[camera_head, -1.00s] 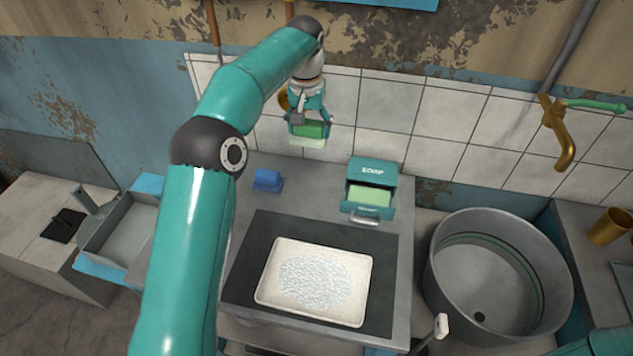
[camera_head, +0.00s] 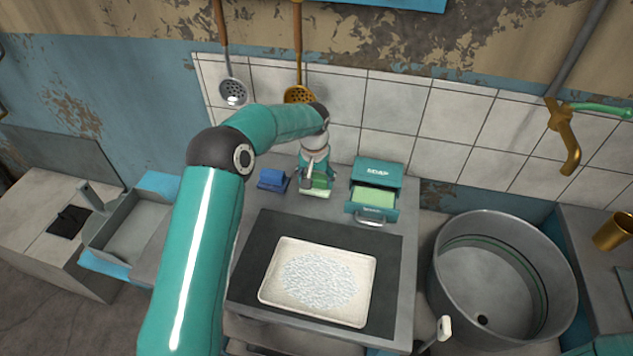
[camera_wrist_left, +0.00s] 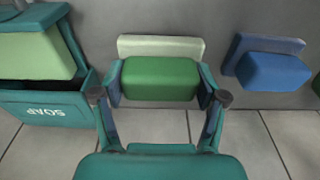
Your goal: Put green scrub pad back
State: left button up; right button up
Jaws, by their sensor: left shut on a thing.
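The green scrub pad (camera_head: 318,184) has a darker green block on a pale green base. My left gripper (camera_head: 315,178) is shut on it, low at the back of the counter, between a blue scrub pad (camera_head: 272,179) and a teal soap box (camera_head: 376,172). In the left wrist view the green pad (camera_wrist_left: 160,78) sits between the two fingers, its pale base beyond them. The blue pad (camera_wrist_left: 270,66) shows to its right there. I cannot tell whether the green pad touches the counter. My right gripper is not in view.
The soap box has an open drawer with a pale green soap bar (camera_head: 373,198). A white tray (camera_head: 270,295) with whitish grains lies on a dark mat (camera_head: 388,255) in front. A large metal basin (camera_head: 447,300) stands at right. Ladles (camera_head: 300,94) hang on the tiled wall.

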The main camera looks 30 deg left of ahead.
aim_at(315, 180)
pick_arm(q)
jog(key=shift+f, duration=0.7)
jog(key=o, duration=1.1)
jog(key=shift+f, duration=0.1)
jog(key=r, duration=0.4)
jog(key=s+r+b, duration=0.1)
jog(key=r, duration=0.7)
jog(key=shift+s+d+r, duration=0.1)
jog(key=shift+s+d, duration=0.1)
